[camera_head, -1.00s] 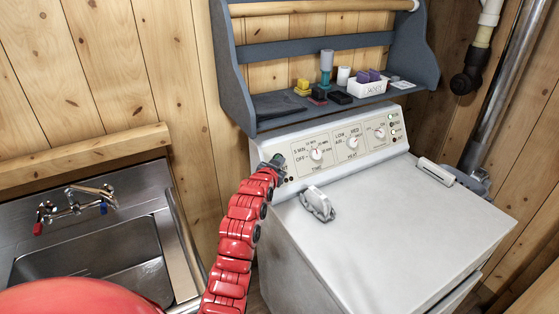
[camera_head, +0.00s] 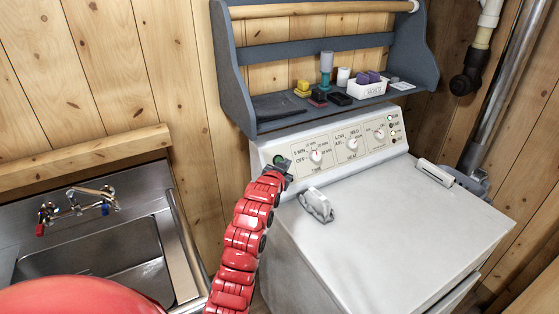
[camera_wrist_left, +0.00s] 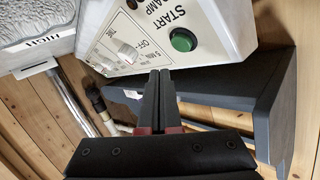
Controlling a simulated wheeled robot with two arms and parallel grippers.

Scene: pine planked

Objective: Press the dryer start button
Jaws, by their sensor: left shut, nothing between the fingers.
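The dryer's green start button (camera_head: 279,160) shows at the left end of the white control panel. In the left wrist view the round green button (camera_wrist_left: 184,40) sits in a dark ring beside the word START. My left gripper (camera_head: 287,169) is shut and empty, just below and right of the button in the head view. In the left wrist view its closed fingertips (camera_wrist_left: 160,73) point at the panel and appear clear of the button. The white dryer (camera_head: 400,215) stands below the panel. My right gripper is not in view.
Three knobs, including the timer knob (camera_head: 316,156), line the panel. A blue-grey shelf (camera_head: 245,95) with small items hangs above it. A grey handle-like part (camera_head: 317,204) sits on the dryer top. A steel sink (camera_head: 95,260) stands to the left.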

